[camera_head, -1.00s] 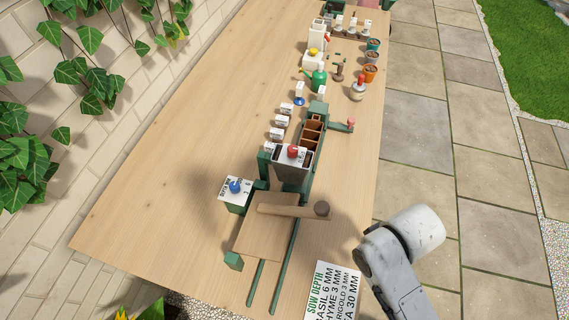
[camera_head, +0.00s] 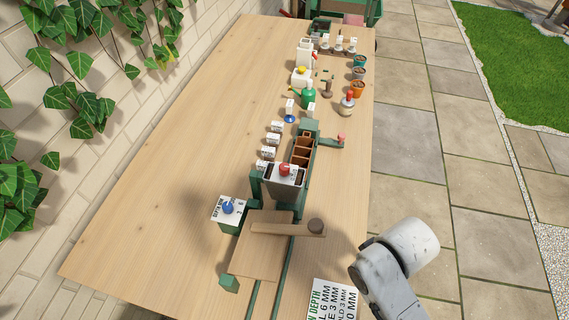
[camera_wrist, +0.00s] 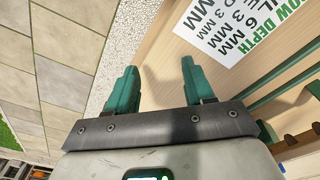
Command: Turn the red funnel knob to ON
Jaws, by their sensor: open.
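The red funnel knob (camera_head: 285,169) sits on top of the grey funnel box (camera_head: 287,188) at the middle of the bench in the head view. A label plate lies around the knob; its setting is too small to read. A blue knob (camera_head: 228,207) stands on a white-topped green box to its left. My gripper (camera_wrist: 158,85) shows in the wrist view with its two green fingers apart and nothing between them. It is over the bench's front edge and the paving, well away from the red knob. The head view shows only part of my arm, at the lower right.
A wooden board with a handle bar (camera_head: 288,229) lies on green rails in front of the funnel. The sow depth sign (camera_head: 334,301) lies near the bench's front edge. Pots, bottles and a green watering can (camera_head: 308,97) stand farther back. The bench's left side is clear.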

